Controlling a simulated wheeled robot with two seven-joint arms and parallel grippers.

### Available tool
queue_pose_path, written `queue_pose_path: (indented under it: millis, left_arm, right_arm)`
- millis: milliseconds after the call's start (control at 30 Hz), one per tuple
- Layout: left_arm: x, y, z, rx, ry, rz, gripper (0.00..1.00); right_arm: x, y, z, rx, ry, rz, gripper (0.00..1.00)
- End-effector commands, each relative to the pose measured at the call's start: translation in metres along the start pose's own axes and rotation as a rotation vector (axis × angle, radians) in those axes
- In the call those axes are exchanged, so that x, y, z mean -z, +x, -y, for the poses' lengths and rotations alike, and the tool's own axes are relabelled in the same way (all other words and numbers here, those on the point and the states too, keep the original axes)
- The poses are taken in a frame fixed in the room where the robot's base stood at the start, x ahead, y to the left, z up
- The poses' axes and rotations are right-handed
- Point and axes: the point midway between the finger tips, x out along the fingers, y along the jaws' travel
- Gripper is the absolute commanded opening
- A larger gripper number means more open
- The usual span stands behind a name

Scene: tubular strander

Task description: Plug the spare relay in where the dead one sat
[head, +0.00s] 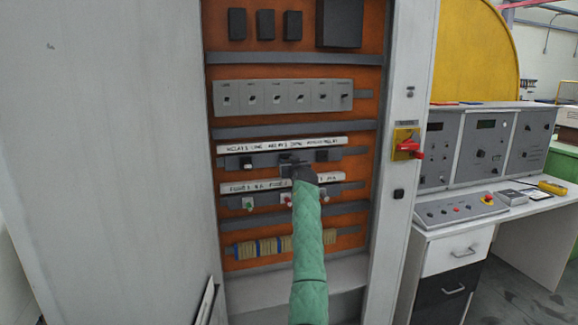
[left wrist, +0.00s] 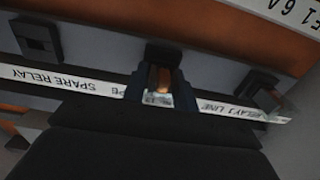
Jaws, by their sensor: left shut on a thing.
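My left gripper (head: 300,171) is at the middle position of the relay row in the open cabinet. In the left wrist view its fingers (left wrist: 159,92) are shut on a relay (left wrist: 160,78) with a clear case and orange inside. The relay is in front of the dark middle socket (left wrist: 163,53); I cannot tell if it is fully seated. The spare relay's socket (left wrist: 38,38) looks empty; in the head view it is right of my gripper (head: 328,155). The line relay (head: 246,162) sits at the left of the row. My right gripper is not in view.
A white label strip (head: 240,148) runs above the relay row, and another strip with colored terminals lies below it. A row of grey breakers (head: 283,97) is above. The cabinet's side with a red switch (head: 408,149) and a control desk (head: 455,212) stand to the right.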

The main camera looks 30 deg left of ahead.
Motion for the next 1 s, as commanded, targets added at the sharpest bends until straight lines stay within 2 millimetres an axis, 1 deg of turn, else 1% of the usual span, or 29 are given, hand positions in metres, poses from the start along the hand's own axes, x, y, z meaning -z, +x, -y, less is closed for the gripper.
queue_pose_path:
  millis: [167,200,300,567,667,767,1000]
  left_arm:
    - [0.0,0.004,0.0,0.0,0.0,0.0,0.0]
    - [0.0,0.003,0.0,0.0,0.0,0.0,0.36]
    - [0.0,0.003,0.0,0.0,0.0,0.0,0.54]
    - [0.0,0.003,0.0,0.0,0.0,0.0,0.54]
    - [-0.001,-0.001,0.0,0.0,0.0,-0.001,0.54]
    - [-0.003,-0.012,0.0,0.0,-0.002,-0.001,0.54]
    - [-0.003,-0.049,-0.001,0.0,-0.001,0.0,0.54]
  right_arm:
    - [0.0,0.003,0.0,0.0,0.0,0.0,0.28]
    - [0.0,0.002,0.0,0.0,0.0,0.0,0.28]
    - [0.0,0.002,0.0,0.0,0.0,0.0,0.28]
    - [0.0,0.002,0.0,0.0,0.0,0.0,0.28]
    - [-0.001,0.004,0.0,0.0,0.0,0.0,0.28]
    - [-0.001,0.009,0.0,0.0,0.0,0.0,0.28]
    - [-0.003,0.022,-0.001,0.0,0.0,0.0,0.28]
